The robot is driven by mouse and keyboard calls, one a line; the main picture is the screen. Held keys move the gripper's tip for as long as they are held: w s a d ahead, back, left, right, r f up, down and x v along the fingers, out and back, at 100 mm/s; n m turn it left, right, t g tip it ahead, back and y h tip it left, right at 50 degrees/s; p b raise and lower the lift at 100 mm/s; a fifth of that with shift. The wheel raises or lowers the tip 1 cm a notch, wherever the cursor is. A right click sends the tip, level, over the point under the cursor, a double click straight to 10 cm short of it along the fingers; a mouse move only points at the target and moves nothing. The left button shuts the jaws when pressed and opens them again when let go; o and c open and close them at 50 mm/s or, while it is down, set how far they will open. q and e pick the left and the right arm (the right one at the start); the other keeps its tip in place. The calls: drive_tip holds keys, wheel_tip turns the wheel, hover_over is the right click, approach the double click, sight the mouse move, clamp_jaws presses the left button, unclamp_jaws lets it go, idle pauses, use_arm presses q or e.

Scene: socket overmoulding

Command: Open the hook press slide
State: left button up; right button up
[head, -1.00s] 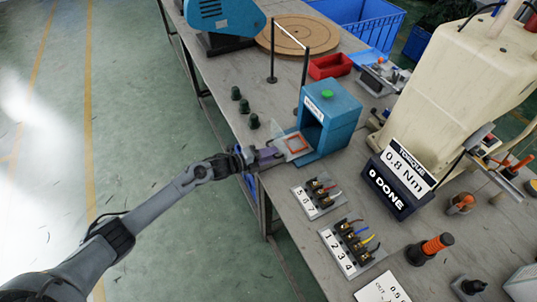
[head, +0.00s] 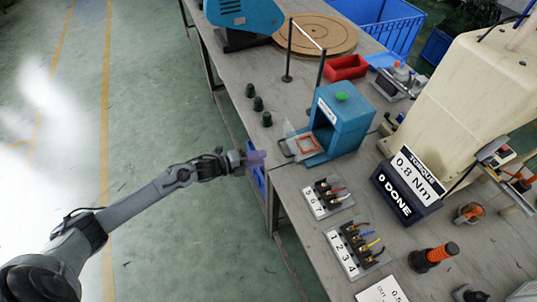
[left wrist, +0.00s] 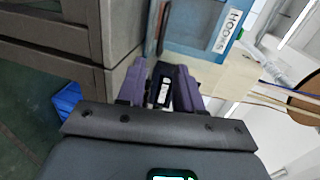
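The hook press (head: 342,118) is a teal box with a green button on top, standing near the left edge of the bench. Its slide, a tray with an orange-red frame (head: 303,144), sticks out of the open front toward the left. A clear panel stands beside the frame. My left gripper (head: 262,158) has purple fingers and is just left of the slide, over the bench edge, apart from it. In the left wrist view the fingers (left wrist: 174,88) are parted, and the press (left wrist: 195,28) is beyond them. My right gripper is not in view.
Several dark green knobs (head: 258,103) stand on the bench left of the press. Two numbered terminal blocks (head: 328,197) lie in front of it. A torque display (head: 406,187) and a large cream machine (head: 465,85) stand at right. A red bin (head: 346,67) is behind.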

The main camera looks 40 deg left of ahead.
use_arm(q)
drive_tip(key=shift+v, duration=0.85)
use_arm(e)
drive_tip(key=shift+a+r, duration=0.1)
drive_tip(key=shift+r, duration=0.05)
